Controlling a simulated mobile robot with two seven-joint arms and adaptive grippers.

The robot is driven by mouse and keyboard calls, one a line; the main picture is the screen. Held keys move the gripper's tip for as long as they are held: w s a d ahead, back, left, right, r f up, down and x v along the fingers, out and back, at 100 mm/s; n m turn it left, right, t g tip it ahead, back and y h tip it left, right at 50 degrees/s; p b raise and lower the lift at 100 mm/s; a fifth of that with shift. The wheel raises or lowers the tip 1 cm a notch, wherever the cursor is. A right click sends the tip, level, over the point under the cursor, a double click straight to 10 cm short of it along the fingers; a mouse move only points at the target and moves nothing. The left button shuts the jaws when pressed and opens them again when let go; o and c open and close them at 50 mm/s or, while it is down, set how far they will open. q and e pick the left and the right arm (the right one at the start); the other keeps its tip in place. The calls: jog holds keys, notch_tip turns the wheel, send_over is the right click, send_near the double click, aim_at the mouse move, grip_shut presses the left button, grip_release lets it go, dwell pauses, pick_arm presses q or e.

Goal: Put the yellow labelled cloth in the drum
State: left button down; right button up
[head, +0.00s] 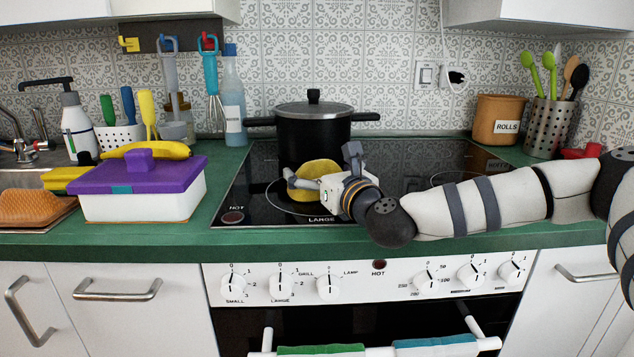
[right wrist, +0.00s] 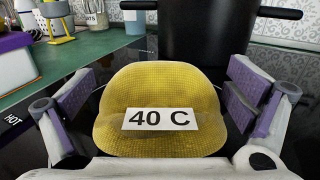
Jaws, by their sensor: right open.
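The yellow cloth (head: 318,168) lies in a low mound on the black hob, in front of the dark pot. In the right wrist view the cloth (right wrist: 160,85) carries a white label reading "40 C". My right gripper (head: 320,174) is open at the cloth. In the right wrist view its purple-padded fingers (right wrist: 163,95) stand on either side of the cloth, with a gap visible at each side. The gripper and wrist hide part of the cloth in the head view. My left gripper is not in view. No drum shows in either view.
A black lidded pot (head: 313,127) stands just behind the cloth. A purple-lidded box (head: 140,175) with a banana on it stands left of the hob (head: 245,190). A utensil holder (head: 549,125) and brown ROLLS pot (head: 498,118) stand at the back right. Towels hang on the oven handle below.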

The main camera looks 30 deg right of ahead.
jog(key=c, duration=1.4)
jog(key=shift+r, duration=0.15)
